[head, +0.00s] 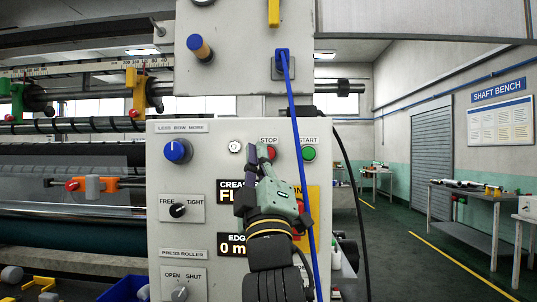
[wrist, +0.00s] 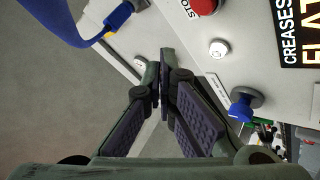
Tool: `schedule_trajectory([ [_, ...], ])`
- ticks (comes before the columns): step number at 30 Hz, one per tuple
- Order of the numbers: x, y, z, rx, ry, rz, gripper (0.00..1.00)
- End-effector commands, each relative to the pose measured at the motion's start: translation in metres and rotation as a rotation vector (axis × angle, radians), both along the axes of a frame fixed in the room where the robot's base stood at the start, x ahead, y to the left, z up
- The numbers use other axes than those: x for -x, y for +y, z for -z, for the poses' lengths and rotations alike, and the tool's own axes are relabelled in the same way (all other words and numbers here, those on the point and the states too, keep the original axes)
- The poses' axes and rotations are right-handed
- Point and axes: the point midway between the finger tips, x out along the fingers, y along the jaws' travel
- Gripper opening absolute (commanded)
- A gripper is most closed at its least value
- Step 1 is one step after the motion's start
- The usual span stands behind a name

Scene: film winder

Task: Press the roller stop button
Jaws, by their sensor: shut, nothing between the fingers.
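The red button (head: 271,153) under the STOP label (head: 268,140) sits on the upper part of the grey control panel, partly covered by my fingers in the head view. In the wrist view the red button (wrist: 204,5) is at the top edge, cut off by the frame. My gripper (head: 258,152) is in front of the panel, its fingertips overlapping the button's left side in the head view. In the wrist view my gripper (wrist: 162,80) has its fingertips together and empty, lower left of the button. Contact with the panel cannot be told.
A green START button (head: 308,153) is right of STOP. A white button (head: 235,146) and a blue knob (head: 178,151) are to the left. A blue strap (head: 290,110) hangs down the panel front beside my gripper. A yellow plate (head: 313,200) is partly hidden behind my gripper.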

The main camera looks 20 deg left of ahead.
Motion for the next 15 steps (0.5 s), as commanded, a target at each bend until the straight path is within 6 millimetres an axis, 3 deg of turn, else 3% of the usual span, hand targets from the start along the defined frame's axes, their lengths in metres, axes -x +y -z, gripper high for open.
schedule_trajectory([
  [6, -0.031, 0.008, -0.001, 0.001, 0.002, 0.002, 0.00],
  [15, -0.050, 0.015, 0.000, 0.001, 0.001, 0.000, 0.00],
])
